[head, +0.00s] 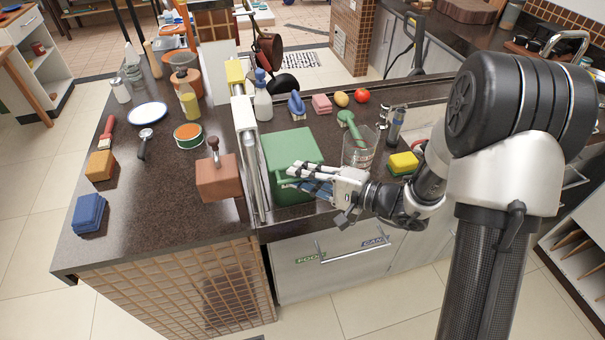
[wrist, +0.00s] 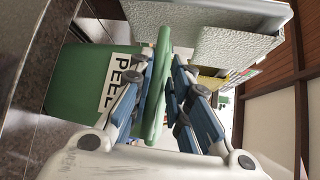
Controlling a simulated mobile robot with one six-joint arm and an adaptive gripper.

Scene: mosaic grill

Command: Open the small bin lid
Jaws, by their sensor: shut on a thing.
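The small green bin (head: 290,193) stands on the dark counter, and its flat green lid (head: 287,146) covers the top in the head view. In the wrist view the bin (wrist: 80,85) is on the left with a white label reading PEEL. My gripper (head: 290,177) reaches in from the right at the bin's front. In the wrist view its blue-padded fingers (wrist: 158,100) stand on both sides of a green lid edge (wrist: 160,75) and are shut on it. The fingers hide part of the bin's front. I cannot tell whether the lid is slightly raised.
A clear pitcher (head: 358,155) with a green-handled tool and a yellow sponge (head: 403,163) stand right of the bin. A brown block with a handle (head: 218,178) is left of it, beyond a pale upright panel (head: 247,150). A spray bottle (head: 263,100) stands behind.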

